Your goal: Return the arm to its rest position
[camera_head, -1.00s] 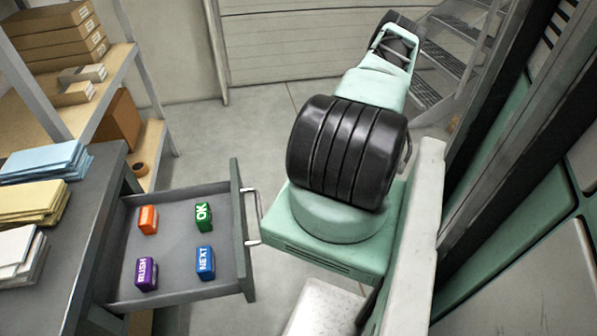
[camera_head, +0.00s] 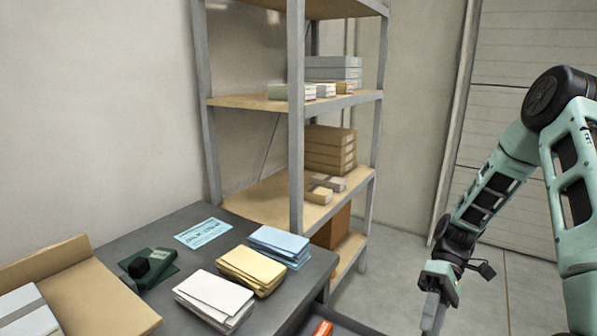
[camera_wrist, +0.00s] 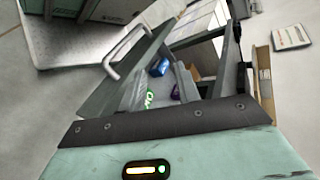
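My arm reaches in from the right edge in the head view, bent at a black joint and pointing down. My gripper (camera_head: 433,315) hangs at its end, low in the picture, to the right of the desk and apart from it. Its fingertips are too small and cut off to tell whether they are open. The wrist view shows my gripper's teal housing along the bottom. Beyond it is the open drawer with its pale handle (camera_wrist: 128,45). A green block (camera_wrist: 148,99), a blue block (camera_wrist: 159,67) and a purple block (camera_wrist: 175,92) lie in it.
The grey desk (camera_head: 215,238) holds a stamp (camera_head: 150,268), a blue card (camera_head: 203,233), and blue, yellow and white paper stacks. An orange block (camera_head: 322,328) shows at the bottom edge. A shelf rack (camera_head: 295,150) stands behind. Floor right of it is clear.

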